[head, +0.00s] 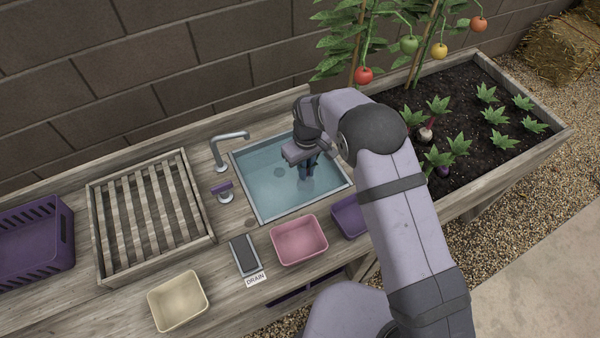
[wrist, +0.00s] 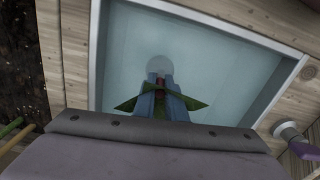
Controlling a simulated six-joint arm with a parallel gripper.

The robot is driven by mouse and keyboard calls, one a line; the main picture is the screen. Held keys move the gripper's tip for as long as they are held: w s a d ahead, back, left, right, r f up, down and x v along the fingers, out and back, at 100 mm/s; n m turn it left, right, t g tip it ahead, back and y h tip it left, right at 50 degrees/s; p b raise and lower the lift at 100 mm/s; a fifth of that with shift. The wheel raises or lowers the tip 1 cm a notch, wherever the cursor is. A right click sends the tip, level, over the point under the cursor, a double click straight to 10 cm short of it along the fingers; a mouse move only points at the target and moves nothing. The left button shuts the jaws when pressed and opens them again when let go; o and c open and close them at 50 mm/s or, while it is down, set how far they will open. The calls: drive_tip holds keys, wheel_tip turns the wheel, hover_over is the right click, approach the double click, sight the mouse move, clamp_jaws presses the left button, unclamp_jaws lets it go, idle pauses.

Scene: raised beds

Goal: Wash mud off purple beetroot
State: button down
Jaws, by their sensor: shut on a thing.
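My gripper (head: 306,168) points down over the water in the sink (head: 236,172). In the wrist view my gripper (wrist: 161,98) is shut on the red-stemmed green leaves of a plant (wrist: 126,104). The leaves stick out on both sides of the fingers. Its root is hidden, so I cannot tell its colour or whether mud is on it. A purple root (head: 443,171) shows at the soil under leaves in the raised bed, partly hidden by my arm. The tap (head: 230,136) stands at the sink's left rim, with a purple-handled fitting (head: 222,188) below it.
A slatted wooden rack (head: 150,215) and a purple crate (head: 35,240) lie left. Cream (head: 178,300), pink (head: 299,240) and purple (head: 348,216) bins stand in front. A dark pad (head: 244,255) sits by a DRAIN label (head: 255,280). Tomato plants (head: 365,75) rise behind my arm.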

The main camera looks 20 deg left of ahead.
drive_tip(key=shift+w+d, duration=0.3)
drive_tip(key=shift+s+a, duration=0.15)
drive_tip(key=s+a, duration=0.7)
idle(1.0)
drive_tip(key=shift+w+d, duration=0.15)
drive_tip(key=shift+w+d, duration=3.5)
drive_tip(key=s+a, duration=0.7)
